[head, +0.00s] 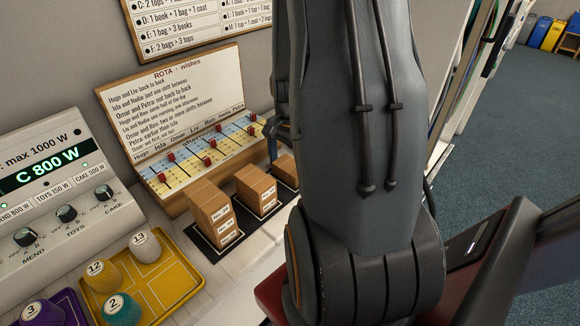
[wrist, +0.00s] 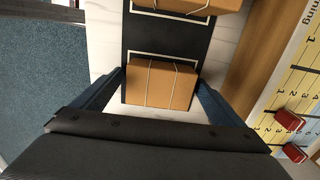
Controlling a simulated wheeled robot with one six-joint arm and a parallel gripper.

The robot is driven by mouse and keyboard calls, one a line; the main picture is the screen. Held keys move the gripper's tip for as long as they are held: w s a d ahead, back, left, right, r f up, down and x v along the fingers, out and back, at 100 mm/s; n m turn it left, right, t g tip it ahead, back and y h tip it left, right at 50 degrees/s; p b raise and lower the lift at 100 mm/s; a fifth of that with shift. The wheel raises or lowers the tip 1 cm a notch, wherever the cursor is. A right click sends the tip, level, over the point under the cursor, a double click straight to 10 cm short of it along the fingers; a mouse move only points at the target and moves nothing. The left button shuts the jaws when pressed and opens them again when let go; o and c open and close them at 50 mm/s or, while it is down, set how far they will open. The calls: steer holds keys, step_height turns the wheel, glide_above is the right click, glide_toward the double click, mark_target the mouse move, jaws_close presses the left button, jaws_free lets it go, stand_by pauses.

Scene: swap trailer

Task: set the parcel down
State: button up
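A brown cardboard parcel (wrist: 158,86) tied with pale string is between the two fingers of my gripper (wrist: 161,78) in the wrist view. Both fingers appear to touch its sides. It is over or on a white-outlined place at the end of a black mat (wrist: 140,35); whether it rests fully on the mat is hard to tell. In the head view this parcel (head: 286,170) shows at the mat's right end, partly hidden by my arm. One finger (head: 271,138) shows behind it.
Other parcels stand on the mat: a tall stack (head: 212,212) at left and a lower one (head: 256,190) in the middle. The rota board (head: 180,100) with red pegs stands close behind. A yellow tray (head: 170,283) and power panel (head: 55,190) are further left.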

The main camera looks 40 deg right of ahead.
mark_target(290, 165)
steer(key=shift+r, duration=0.1)
step_height(290, 165, up, 12)
steer(key=b, duration=0.1)
steer(key=shift+b, duration=0.4)
stand_by(0.7)
